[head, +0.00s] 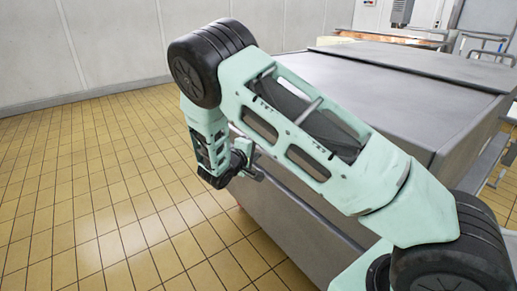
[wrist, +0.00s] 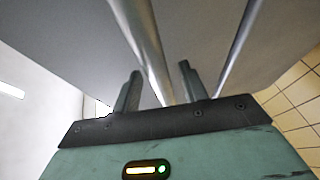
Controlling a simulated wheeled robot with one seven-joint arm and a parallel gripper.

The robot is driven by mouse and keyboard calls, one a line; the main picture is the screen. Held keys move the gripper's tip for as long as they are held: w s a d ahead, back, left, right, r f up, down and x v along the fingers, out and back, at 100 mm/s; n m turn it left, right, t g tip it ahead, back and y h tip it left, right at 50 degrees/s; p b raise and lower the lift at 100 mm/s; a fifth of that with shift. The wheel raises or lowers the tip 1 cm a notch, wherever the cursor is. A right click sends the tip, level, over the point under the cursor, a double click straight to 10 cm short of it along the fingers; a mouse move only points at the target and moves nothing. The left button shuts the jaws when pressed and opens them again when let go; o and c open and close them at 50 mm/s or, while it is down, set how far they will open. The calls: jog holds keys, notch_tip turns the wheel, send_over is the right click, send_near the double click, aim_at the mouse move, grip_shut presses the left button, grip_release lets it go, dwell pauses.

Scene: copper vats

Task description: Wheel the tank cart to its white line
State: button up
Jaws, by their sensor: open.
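The tank cart (head: 300,205) is a large grey metal box with a flat lid, filling the right half of the head view behind my arm. My gripper (head: 256,165) hangs at its near left side, partly hidden by my own arm. In the wrist view my gripper (wrist: 158,78) has its two fingers apart. A shiny metal bar (wrist: 146,45) of the cart runs down between the fingers in the picture. I cannot tell whether a finger touches it. The cart's grey face (wrist: 190,30) fills the upper picture. No white line shows in either view.
Yellow tiled floor (head: 90,190) lies open to the left of the cart, up to a pale wall (head: 110,45). A second metal bar (wrist: 238,45) shows right of the fingers. Behind the cart stand an orange-topped table (head: 385,40) and metal rails (head: 485,45).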

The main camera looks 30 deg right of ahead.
jog(key=shift+w+d+f, duration=0.15)
jog(key=shift+w+d, duration=0.1)
jog(key=shift+d, duration=0.35)
grip_shut()
